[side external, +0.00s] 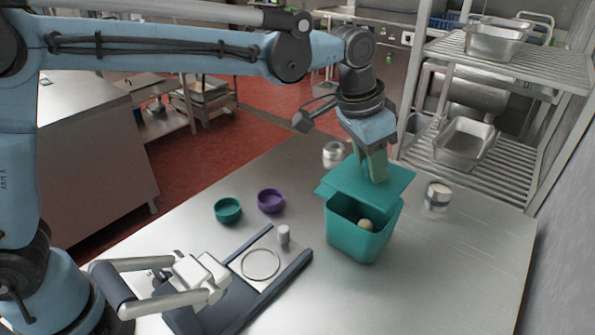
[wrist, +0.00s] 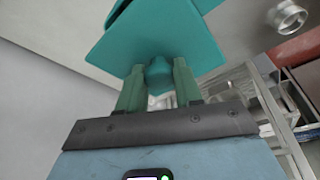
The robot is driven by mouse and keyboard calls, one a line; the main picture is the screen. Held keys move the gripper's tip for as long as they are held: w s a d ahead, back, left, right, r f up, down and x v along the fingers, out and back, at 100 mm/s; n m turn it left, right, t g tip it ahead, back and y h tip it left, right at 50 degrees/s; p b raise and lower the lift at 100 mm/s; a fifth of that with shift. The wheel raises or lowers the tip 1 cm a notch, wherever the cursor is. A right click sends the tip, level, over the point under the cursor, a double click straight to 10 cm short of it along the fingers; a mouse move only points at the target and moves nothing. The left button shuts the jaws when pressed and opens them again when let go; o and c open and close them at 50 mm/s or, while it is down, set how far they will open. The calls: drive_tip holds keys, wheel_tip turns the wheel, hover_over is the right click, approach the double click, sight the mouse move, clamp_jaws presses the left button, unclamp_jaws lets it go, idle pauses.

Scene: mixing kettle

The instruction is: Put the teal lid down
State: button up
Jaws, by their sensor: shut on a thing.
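The teal lid (side external: 345,183) is a flat square plate, slightly tilted in the side view. My gripper (side external: 376,167) is shut on the lid's knob, with a green finger on each side of it in the wrist view (wrist: 158,82). The lid (wrist: 150,40) hangs over the back part of the teal bin (side external: 352,246). The bin's front opening shows, with a pale round thing (side external: 365,224) inside. I cannot tell whether the lid touches the bin's rim.
A purple bowl (side external: 271,201), a teal bowl (side external: 228,210) and a small grey cylinder (side external: 284,235) stand left of the bin. A dark-edged frame (side external: 290,272) lies front left. Jars stand behind (side external: 333,154) and right (side external: 438,197). The table's front right (side external: 450,270) is clear.

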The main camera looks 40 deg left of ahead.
wheel_tip(320, 180, up, 5)
drive_tip(key=shift+f, duration=0.2)
drive_tip(key=w+a, duration=0.4)
drive_tip(key=a, duration=0.4)
drive_tip(key=w+a, duration=0.5)
drive_tip(key=a, duration=0.3)
wheel_tip(320, 180, down, 15)
drive_tip(key=shift+f, duration=2.15)
drive_tip(key=o, duration=1)
drive_tip(key=shift+f, duration=0.1)
